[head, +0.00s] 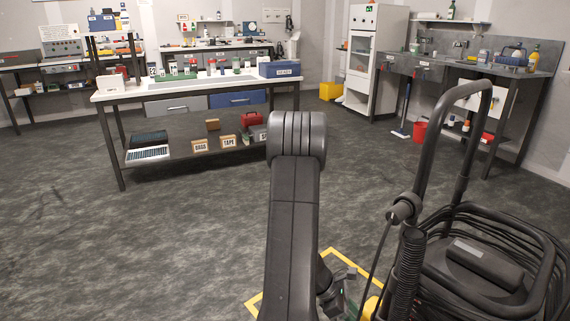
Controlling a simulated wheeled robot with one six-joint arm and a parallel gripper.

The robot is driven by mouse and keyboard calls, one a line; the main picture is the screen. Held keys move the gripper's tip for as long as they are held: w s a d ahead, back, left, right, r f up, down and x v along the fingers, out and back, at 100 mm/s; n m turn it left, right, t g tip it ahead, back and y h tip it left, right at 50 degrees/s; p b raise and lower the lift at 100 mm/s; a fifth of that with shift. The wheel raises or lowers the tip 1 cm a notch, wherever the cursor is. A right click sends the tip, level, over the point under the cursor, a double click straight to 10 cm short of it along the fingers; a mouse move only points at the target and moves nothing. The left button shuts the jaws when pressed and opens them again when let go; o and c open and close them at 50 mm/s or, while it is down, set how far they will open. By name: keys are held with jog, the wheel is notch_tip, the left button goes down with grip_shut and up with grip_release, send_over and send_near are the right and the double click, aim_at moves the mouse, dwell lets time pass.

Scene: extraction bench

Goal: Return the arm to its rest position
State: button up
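My arm stands folded in the lower middle of the head view, its dark link rising to a rounded elbow. Part of what looks like my gripper (341,287) shows low beside the arm, over the floor near a yellow floor marking (345,256). The arm link hides much of it, and its fingers are not clear enough to tell open from shut. I see nothing clearly held.
Black equipment with a tall tubular handle (430,150) and coiled cables stands close on the right. The central bench (125,95) is farther off, with bottles on top and boxes below. A sink counter (500,72) and red bucket (420,131) are beyond.

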jog(key=b+x, duration=0.4)
jog(key=x, duration=0.7)
jog(key=shift+f+b, duration=0.15)
jog(key=shift+b, duration=0.15)
jog(key=p+v, duration=0.7)
jog(key=v, duration=0.7)
jog(key=b+x, duration=0.7)
jog(key=x, duration=0.7)
jog(key=shift+s+d+f, duration=0.1)
jog(key=shift+d, duration=0.05)
jog(key=shift+p, duration=0.45)
jog(key=shift+w+a+g+h, duration=0.3)
jog(key=shift+g, duration=0.1)
